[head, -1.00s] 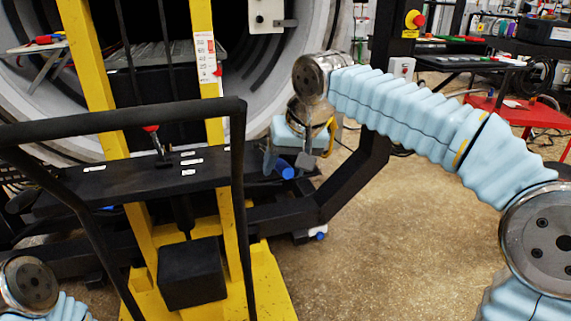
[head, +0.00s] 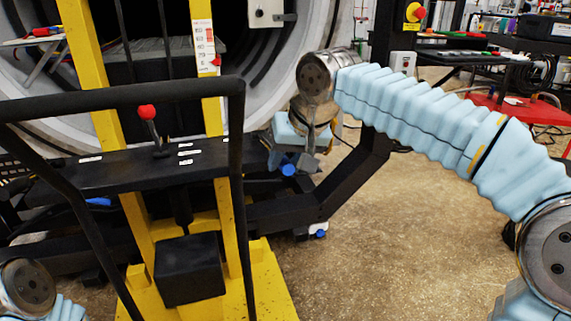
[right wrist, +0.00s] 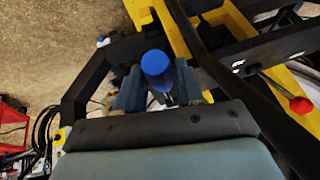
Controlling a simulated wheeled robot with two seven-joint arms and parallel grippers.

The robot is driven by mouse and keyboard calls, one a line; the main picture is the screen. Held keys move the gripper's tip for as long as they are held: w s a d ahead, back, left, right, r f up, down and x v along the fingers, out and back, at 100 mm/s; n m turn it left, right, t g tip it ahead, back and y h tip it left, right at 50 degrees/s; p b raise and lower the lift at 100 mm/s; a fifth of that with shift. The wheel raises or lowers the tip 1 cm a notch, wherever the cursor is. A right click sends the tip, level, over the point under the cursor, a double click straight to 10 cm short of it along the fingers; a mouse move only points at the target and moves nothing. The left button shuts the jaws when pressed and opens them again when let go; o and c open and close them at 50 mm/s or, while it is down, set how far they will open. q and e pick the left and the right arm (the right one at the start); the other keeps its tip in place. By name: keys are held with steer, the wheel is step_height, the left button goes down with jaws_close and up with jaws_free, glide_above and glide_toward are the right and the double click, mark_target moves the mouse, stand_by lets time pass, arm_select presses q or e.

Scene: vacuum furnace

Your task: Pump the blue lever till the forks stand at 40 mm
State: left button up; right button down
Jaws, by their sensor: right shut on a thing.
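The blue lever end (head: 289,169) shows low on the right of the yellow mast. My right gripper (head: 298,162) is closed around the lever, its fingers pointing down. In the right wrist view the round blue lever end (right wrist: 156,66) stands between the two fingers of the right gripper (right wrist: 160,88). A white height scale (head: 204,45) is fixed to the right mast post, with a red pointer (head: 216,61) at its lower right edge. The figures are too small to read surely. The forks cannot be made out. Of my left arm only a wrist joint shows at lower left; its gripper is out of view.
A black push rail (head: 120,97) stands in front of the yellow mast (head: 215,125). A red-knobbed lever (head: 147,112) rises from the black crossbar. A black frame leg (head: 345,185) runs beside my right gripper. Open floor (head: 420,240) lies to the right.

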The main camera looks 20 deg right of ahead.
step_height(320, 180, down, 10)
steer(key=t+b, duration=0.4)
steer(key=b, duration=1.2)
steer(key=shift+f+n+t, duration=0.15)
steer(key=shift+n+t, duration=0.15)
steer(key=shift+t, duration=0.1)
steer(key=shift+s, duration=0.1)
steer(key=c, duration=0.8)
jaws_free()
steer(key=shift+p+v, duration=1.3)
steer(key=shift+v, duration=5.65)
